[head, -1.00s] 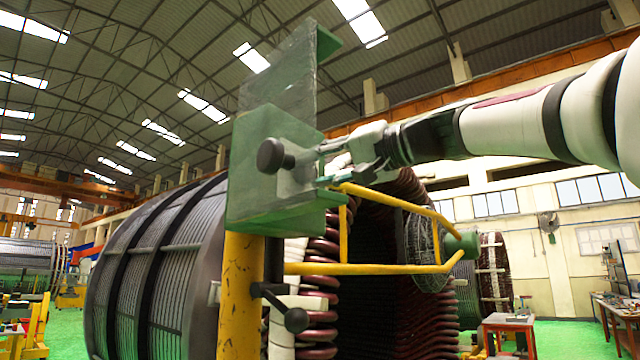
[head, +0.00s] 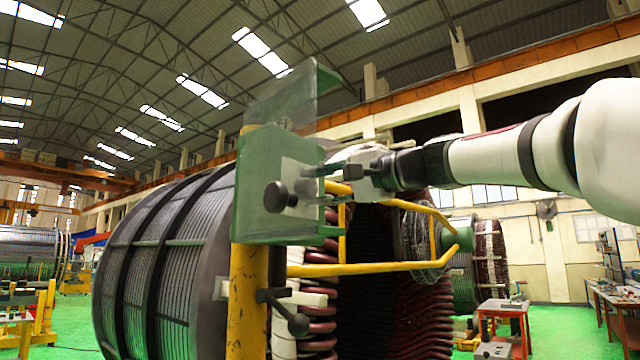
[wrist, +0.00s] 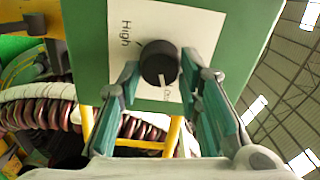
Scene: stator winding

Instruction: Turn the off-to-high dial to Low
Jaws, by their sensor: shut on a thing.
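The dial (wrist: 160,63) is a round black knob with a white pointer mark, on a pale label plate (wrist: 128,72) of a green box. "High" is readable to the left of the knob. The pointer aims downward in the wrist view, towards another label that is too small and partly hidden to read. My gripper (wrist: 160,88) has its two green-grey fingers on either side of the knob and is shut on it. In the head view my gripper (head: 325,180) reaches the green box (head: 258,160) from the right; a black knob shows on the box there.
A yellow post (head: 246,290) carries the box, with yellow rails (head: 370,268) to its right. A black-knobbed lever (head: 298,324) juts out below. The large stator (head: 150,280) with dark red coils (head: 400,300) stands close behind.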

